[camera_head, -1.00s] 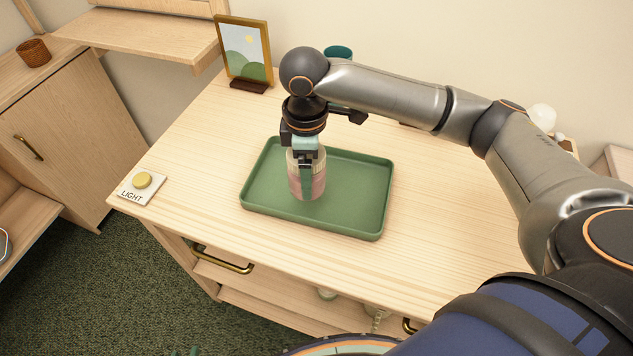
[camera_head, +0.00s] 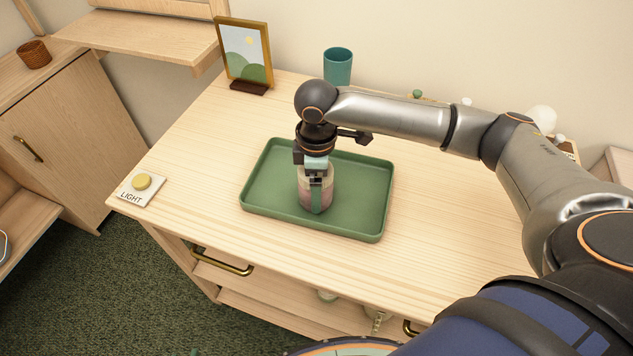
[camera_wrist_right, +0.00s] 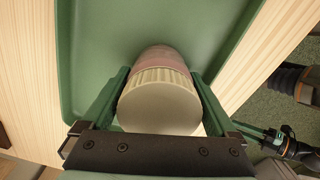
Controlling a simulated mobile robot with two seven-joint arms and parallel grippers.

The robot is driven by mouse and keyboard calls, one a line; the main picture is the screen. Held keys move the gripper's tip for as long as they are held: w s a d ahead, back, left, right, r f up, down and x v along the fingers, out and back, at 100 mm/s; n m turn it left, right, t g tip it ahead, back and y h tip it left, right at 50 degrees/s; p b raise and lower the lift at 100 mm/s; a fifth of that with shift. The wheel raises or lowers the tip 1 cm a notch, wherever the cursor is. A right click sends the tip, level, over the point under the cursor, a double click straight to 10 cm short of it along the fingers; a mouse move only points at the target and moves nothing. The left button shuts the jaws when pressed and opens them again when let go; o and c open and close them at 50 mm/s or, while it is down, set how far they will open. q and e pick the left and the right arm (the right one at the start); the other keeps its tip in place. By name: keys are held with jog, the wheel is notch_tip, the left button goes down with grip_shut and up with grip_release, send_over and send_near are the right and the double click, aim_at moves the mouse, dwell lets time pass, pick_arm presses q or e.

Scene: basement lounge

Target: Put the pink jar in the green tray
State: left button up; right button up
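The pink jar (camera_head: 315,198) has a cream lid and is upright, at the middle of the green tray (camera_head: 365,190). In the right wrist view the jar's cream lid (camera_wrist_right: 158,105) lies between the two green fingers, with its pink body below. My right gripper (camera_head: 317,183) points down and is shut on the jar. Whether the jar's base touches the tray floor cannot be told for certain. The green tray also shows in the right wrist view (camera_wrist_right: 100,40).
A picture frame (camera_head: 246,55) and a teal cup (camera_head: 338,66) stand at the back of the wooden dresser. A light switch plate (camera_head: 139,189) is at the left corner. The wood right of the tray (camera_head: 440,215) is clear.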

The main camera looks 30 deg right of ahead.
jog(key=shift+o, duration=0.2)
jog(key=shift+r, duration=0.1)
notch_tip(320, 180, up, 12)
jog(key=shift+r+p, duration=0.1)
jog(key=shift+p, duration=0.45)
jog(key=shift+s, duration=0.1)
